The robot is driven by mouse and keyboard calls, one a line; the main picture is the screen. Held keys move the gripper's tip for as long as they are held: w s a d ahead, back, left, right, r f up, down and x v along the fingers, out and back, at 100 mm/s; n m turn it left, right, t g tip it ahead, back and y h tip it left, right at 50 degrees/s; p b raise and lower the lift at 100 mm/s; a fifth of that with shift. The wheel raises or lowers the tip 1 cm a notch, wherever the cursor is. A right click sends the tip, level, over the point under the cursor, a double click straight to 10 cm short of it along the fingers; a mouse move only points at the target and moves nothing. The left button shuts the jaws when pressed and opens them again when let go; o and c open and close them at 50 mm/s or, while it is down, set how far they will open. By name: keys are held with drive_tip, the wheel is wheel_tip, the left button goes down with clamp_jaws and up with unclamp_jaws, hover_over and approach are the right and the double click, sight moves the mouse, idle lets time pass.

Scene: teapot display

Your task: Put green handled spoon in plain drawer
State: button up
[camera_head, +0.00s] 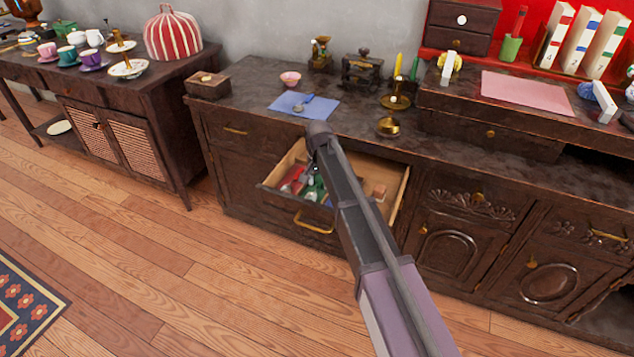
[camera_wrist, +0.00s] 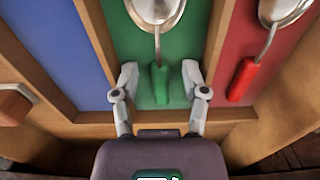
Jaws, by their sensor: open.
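The green handled spoon (camera_wrist: 159,88) lies in a green-lined compartment (camera_wrist: 195,20) of an open wooden drawer (camera_head: 282,207), seen in the wrist view. Its metal bowl is at the top of that view. My gripper (camera_wrist: 160,78) is open, with one finger on each side of the green handle and visible gaps between. I cannot tell how far the fingertips are above the compartment floor. In the head view my arm hides part of the drawer and my gripper cannot be made out clearly.
A red handled spoon (camera_wrist: 241,80) lies in the red compartment at right. Wooden dividers separate the compartments. The drawer's right part holds a small brown block (camera_head: 379,192). A closed drawer (camera_head: 235,140) is at left.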

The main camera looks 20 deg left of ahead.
sight(319, 185)
drive_tip(key=shift+r, duration=0.1)
wheel_tip(319, 185, up, 12)
drive_tip(key=p, duration=1.2)
idle(1.0)
drive_tip(key=s+d, duration=0.2)
drive_tip(key=d, duration=1)
drive_tip(key=s+d, duration=0.3)
drive_tip(key=d, duration=0.8)
drive_tip(key=s+d, duration=0.6)
drive_tip(key=d, duration=0.4)
drive_tip(key=s+d+n, duration=0.1)
drive_tip(key=s+d, duration=0.5)
drive_tip(key=d, duration=0.3)
drive_tip(key=shift+d, duration=0.4)
